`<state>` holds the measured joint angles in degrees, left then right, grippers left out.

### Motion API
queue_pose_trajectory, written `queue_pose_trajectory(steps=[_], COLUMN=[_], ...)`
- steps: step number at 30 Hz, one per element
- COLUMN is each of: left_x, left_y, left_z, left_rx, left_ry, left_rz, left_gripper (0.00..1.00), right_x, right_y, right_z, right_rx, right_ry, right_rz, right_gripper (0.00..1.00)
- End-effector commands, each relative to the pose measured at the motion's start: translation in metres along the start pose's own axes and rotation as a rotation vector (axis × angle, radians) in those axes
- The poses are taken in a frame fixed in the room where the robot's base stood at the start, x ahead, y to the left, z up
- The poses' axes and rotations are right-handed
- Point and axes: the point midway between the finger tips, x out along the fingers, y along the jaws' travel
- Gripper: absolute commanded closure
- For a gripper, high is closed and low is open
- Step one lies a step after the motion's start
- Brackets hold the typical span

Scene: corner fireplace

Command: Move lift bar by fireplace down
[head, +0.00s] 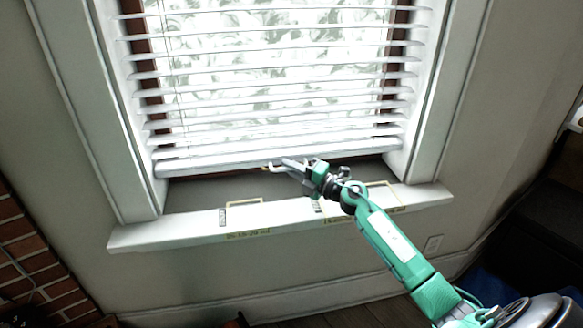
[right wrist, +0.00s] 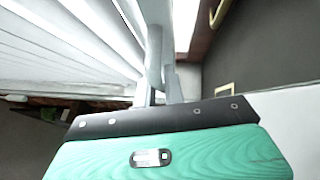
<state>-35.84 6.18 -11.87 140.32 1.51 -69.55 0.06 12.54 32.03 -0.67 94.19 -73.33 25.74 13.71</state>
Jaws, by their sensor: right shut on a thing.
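The lift bar (head: 215,159) is the thick white bottom rail of the window blind (head: 270,100). It hangs a little above the sill, spanning the window in the head view. My right gripper (head: 284,165) reaches in from the lower right and is shut at the bar's lower edge, near its middle. In the right wrist view, the fingers (right wrist: 160,65) are close together beside the white slats (right wrist: 60,50); the exact contact is hard to make out. My left gripper is not in view.
The white window sill (head: 175,229) juts out below the bar, with yellow outlines and lettering on its front. White window trim (head: 97,110) stands on both sides. Red brick (head: 25,245) is at the lower left. A dark recess lies between bar and sill.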

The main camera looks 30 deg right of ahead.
Motion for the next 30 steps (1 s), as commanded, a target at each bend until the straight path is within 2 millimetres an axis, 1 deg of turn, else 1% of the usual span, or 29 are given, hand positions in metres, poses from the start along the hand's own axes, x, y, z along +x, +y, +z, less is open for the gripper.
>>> queue_pose_trajectory(steps=[6,7,9,10,18,22,26,30], left_x=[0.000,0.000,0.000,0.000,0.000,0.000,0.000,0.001], left_y=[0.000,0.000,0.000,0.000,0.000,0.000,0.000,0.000], left_z=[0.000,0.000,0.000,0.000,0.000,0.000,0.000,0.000], left_rx=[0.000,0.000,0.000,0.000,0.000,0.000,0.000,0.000], left_ry=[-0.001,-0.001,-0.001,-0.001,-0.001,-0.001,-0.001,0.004], left_rz=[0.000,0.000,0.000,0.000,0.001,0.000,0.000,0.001], left_gripper=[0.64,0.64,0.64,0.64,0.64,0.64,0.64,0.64], right_x=[0.000,0.000,0.000,0.000,0.000,-0.006,-0.022,-0.046], right_y=[-0.001,-0.001,-0.001,-0.001,0.000,-0.001,-0.002,-0.002], right_z=[-0.001,-0.001,-0.001,-0.001,0.000,0.000,0.000,0.000], right_rx=[0.001,0.001,0.001,0.001,0.000,0.001,0.002,0.002], right_ry=[0.002,0.002,0.001,0.001,0.000,0.000,0.000,0.000], right_rz=[-0.001,-0.001,-0.001,-0.001,0.000,-0.001,-0.003,-0.003], right_gripper=[1.00,0.85,0.72,0.68,0.68,0.68,0.68,0.68])
